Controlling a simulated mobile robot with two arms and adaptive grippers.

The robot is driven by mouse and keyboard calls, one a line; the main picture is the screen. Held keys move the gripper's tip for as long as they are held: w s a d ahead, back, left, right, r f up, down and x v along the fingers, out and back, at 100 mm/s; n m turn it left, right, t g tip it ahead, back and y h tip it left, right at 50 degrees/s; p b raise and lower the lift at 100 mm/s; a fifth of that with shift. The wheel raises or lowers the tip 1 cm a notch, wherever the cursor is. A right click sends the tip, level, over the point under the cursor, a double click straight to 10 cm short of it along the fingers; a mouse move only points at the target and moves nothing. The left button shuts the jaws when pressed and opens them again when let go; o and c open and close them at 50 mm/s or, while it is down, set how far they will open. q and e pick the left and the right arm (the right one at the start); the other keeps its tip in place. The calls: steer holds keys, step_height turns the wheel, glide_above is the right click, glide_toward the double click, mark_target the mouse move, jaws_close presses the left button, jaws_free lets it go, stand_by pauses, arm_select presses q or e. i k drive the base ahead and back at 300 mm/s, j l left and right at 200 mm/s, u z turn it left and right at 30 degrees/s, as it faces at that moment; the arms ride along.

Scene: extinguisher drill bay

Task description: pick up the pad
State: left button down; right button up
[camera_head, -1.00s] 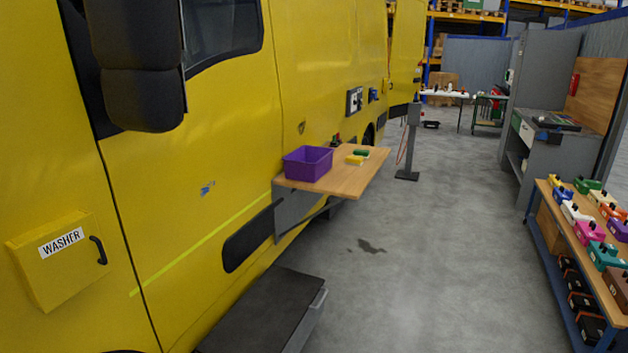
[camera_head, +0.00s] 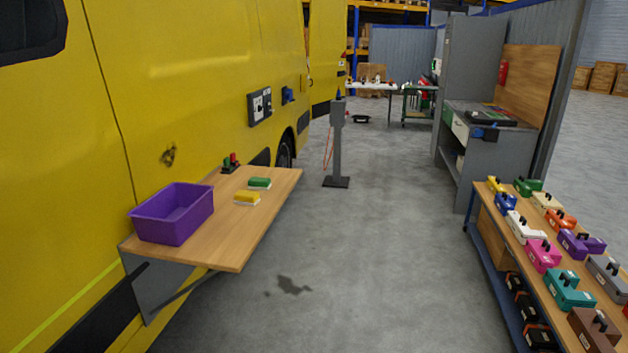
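Two small block-shaped pads lie on the wooden fold-out shelf (camera_head: 225,238) on the side of the yellow vehicle. The nearer one is a yellow pad (camera_head: 247,197) with a pale underside. The other is a green pad (camera_head: 259,183) just behind it, also with a pale lower edge. I cannot tell which of them the task means. Neither of my grippers is in view, and nothing covers the pads.
A purple bin (camera_head: 172,214) stands on the shelf's left end. Small red and green items (camera_head: 231,163) sit at its back edge. A grey post (camera_head: 337,145) stands beyond. A bench with coloured cases (camera_head: 544,256) is at right. The floor between is clear, with a dark stain (camera_head: 292,285).

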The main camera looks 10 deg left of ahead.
mark_target(245, 198)
steer(key=i+u, duration=0.1)
steer(key=i, duration=0.45)
steer(key=i+l+u, duration=0.1)
steer(key=i, duration=0.45)
steer(key=i+l+u, duration=0.1)
steer(key=i+l, duration=0.15)
steer(key=i, duration=0.3)
